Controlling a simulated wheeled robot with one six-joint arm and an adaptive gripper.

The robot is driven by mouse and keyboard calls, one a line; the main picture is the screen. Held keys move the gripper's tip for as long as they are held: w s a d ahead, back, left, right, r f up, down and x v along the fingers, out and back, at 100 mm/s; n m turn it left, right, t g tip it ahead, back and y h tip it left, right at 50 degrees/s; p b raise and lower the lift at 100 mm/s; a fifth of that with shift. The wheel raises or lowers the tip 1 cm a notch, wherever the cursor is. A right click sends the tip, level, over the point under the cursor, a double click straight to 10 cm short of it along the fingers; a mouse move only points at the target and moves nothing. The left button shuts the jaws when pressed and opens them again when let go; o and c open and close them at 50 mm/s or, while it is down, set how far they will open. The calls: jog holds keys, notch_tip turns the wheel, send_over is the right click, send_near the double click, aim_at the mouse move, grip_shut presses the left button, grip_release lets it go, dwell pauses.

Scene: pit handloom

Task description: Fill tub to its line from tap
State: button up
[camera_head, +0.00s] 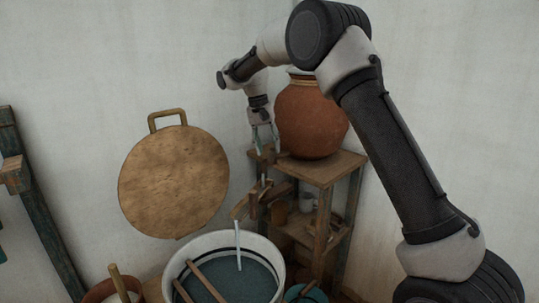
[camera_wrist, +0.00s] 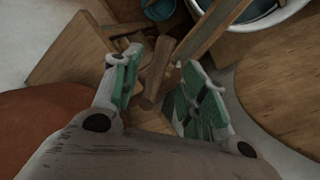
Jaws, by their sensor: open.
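The white tub (camera_head: 183,250) stands at the bottom of the head view with dark blue-grey liquid (camera_head: 245,281) in it. Its rim also shows at the top right of the wrist view (camera_wrist: 283,22). The wooden tap (camera_head: 241,208) is above the tub's far side, and a thin pale stream (camera_head: 238,240) runs down from it into the liquid. I cannot clearly make out the fill line. My gripper (camera_head: 265,150) is open, pointing down above the tap. In the wrist view, a wooden piece of the tap (camera_wrist: 158,70) appears between the green-padded fingers (camera_wrist: 160,92); contact cannot be told.
A big clay pot (camera_head: 311,118) stands on a wooden shelf (camera_head: 335,166) close right of my gripper. Sticks (camera_head: 207,281) lie across the tub. A small teal bucket (camera_head: 306,293) stands right of it.

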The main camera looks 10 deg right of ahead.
notch_tip(320, 180, up, 8)
jog(key=a, duration=0.1)
jog(key=shift+w+a, duration=0.2)
jog(key=shift+a, duration=0.1)
jog(key=shift+d, duration=0.1)
dwell(3.6)
jog(key=t+y, duration=0.1)
jog(key=y, duration=0.3)
send_over(271, 158)
jog(key=d, duration=0.2)
notch_tip(271, 158, down, 5)
jog(key=f, duration=0.2)
jog(key=a+f, duration=0.1)
jog(key=f, duration=0.3)
jog(key=shift+w+a+f, duration=0.15)
jog(key=shift+a+f, duration=0.2)
jog(key=shift+f, duration=0.05)
